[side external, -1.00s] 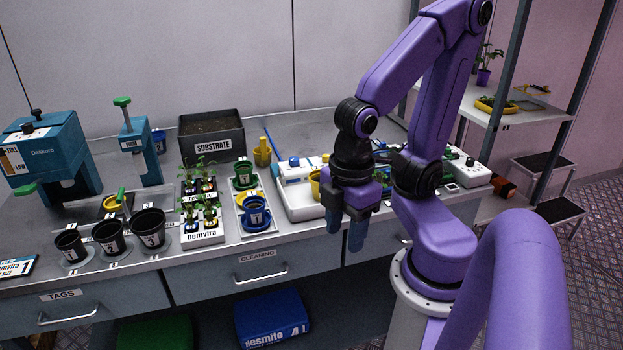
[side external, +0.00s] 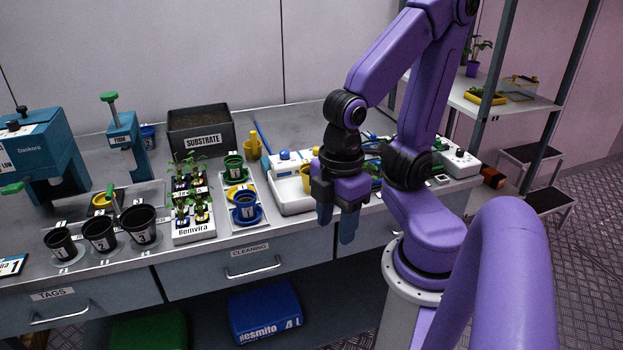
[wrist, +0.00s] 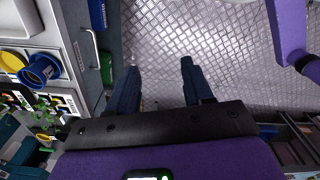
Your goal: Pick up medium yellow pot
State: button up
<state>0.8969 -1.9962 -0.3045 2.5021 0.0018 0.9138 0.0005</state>
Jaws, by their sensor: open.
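A yellow pot (side external: 305,178) stands at the white device on the bench, partly hidden behind my gripper. Another yellow vessel (side external: 252,147) stands behind it to the left, near the substrate box. I cannot tell which is the medium one by size. My gripper (side external: 335,220) points down in front of the bench edge, open and empty, apart from the pots. In the wrist view its two fingers (wrist: 158,68) are spread above the metal floor with nothing between the tips. A yellow piece (wrist: 12,60) shows at the left edge there, beside a blue pot (wrist: 40,70).
A tray with green and blue pots (side external: 246,210) and a plant rack (side external: 195,232) stand left of the device. Black numbered pots (side external: 100,235) and a substrate box (side external: 200,130) are further left.

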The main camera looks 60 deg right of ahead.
jog(key=o, duration=0.9)
jog(key=w+d+r+m, duration=0.2)
jog(key=w+d+m, duration=0.7)
jog(key=m, duration=0.3)
jog(key=w+d+r+m, duration=0.2)
jog(key=w+d+m, duration=0.6)
jog(key=w+m, duration=0.25)
jog(key=s+d+m, duration=0.2)
jog(key=d+m, duration=0.8)
jog(key=d, duration=0.2)
notch_tip(320, 180, down, 10)
jog(key=shift+w+f, duration=0.1)
jog(key=shift+w+d+f, duration=0.1)
jog(key=shift+w+f, duration=0.1)
jog(key=shift+f, duration=1.2)
jog(key=shift+w+f, duration=0.15)
jog(key=shift+f, duration=1.25)
